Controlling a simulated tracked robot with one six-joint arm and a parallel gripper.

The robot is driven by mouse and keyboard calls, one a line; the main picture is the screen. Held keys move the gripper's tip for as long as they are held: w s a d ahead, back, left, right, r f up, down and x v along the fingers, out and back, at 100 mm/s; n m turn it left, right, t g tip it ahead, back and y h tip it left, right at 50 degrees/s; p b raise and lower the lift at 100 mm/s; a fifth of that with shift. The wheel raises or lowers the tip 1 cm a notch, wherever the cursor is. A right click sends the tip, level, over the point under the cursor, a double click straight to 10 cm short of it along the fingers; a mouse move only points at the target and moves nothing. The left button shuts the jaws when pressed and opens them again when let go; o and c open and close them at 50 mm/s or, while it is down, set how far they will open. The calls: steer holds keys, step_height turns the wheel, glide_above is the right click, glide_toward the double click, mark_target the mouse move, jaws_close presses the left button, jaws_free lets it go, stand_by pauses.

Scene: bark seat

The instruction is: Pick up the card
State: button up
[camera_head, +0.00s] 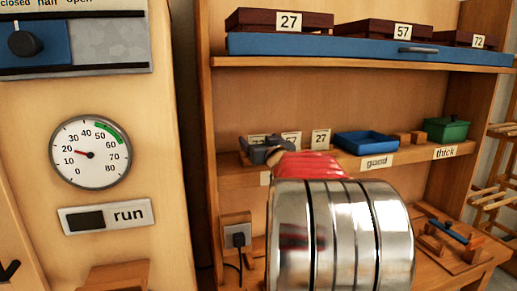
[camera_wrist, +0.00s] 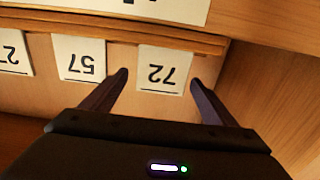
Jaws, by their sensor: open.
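Three white number cards stand in a row on the middle shelf: card 72 (camera_head: 257,139), card 57 (camera_head: 291,138) and card 27 (camera_head: 320,138). In the wrist view they appear upside down, with card 72 (camera_wrist: 165,72) at the centre, card 57 (camera_wrist: 80,57) left of it and part of card 27 (camera_wrist: 14,52) at the left edge. My gripper (camera_wrist: 158,79) is open, with one fingertip on each side of card 72. Whether the fingers touch it I cannot tell. In the head view my gripper (camera_head: 266,153) partly hides the cards' lower parts.
A blue tray (camera_head: 365,143), wooden blocks and a green box (camera_head: 445,130) stand right of the cards on the shelf. A blue rack (camera_head: 370,46) with numbered dark boxes is above. A wooden side wall (camera_wrist: 275,85) rises close to the right finger. A gauge (camera_head: 90,152) is at left.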

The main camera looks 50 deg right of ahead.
mark_target(255, 137)
steer(key=shift+x, duration=2.55)
steer(key=shift+a, duration=0.1)
steer(key=shift+f, duration=0.1)
steer(key=c, duration=1.1)
